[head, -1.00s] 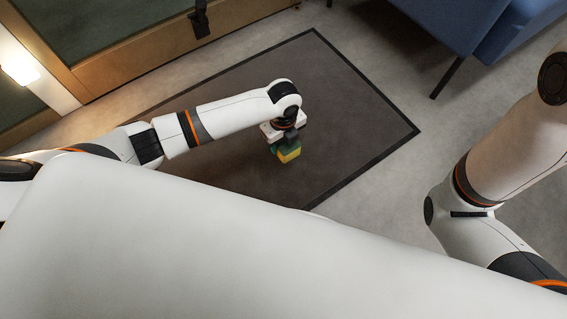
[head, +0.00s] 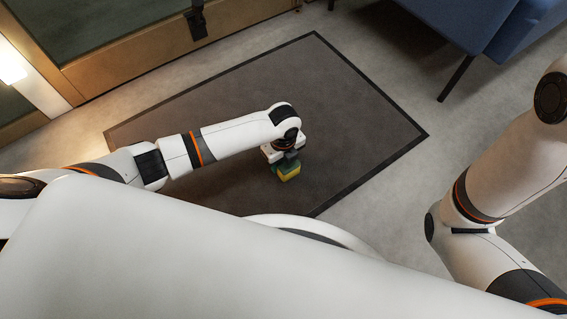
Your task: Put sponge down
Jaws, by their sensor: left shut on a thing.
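A small green and yellow sponge (head: 289,172) is in my left gripper (head: 285,160) near the middle of the head view. The gripper points down and is shut on the sponge. Its fingertips are partly hidden by the wrist and the sponge. The sponge shows over the dark floor mat (head: 330,90); I cannot tell how far above it. My right arm comes in at the right edge, and its gripper is out of view.
A wood-framed glass door (head: 120,50) with a dark handle (head: 196,20) stands at the upper left. A blue seat (head: 480,25) with a dark leg is at the upper right. A lit lamp (head: 10,62) glows at the left edge. The mat is otherwise clear.

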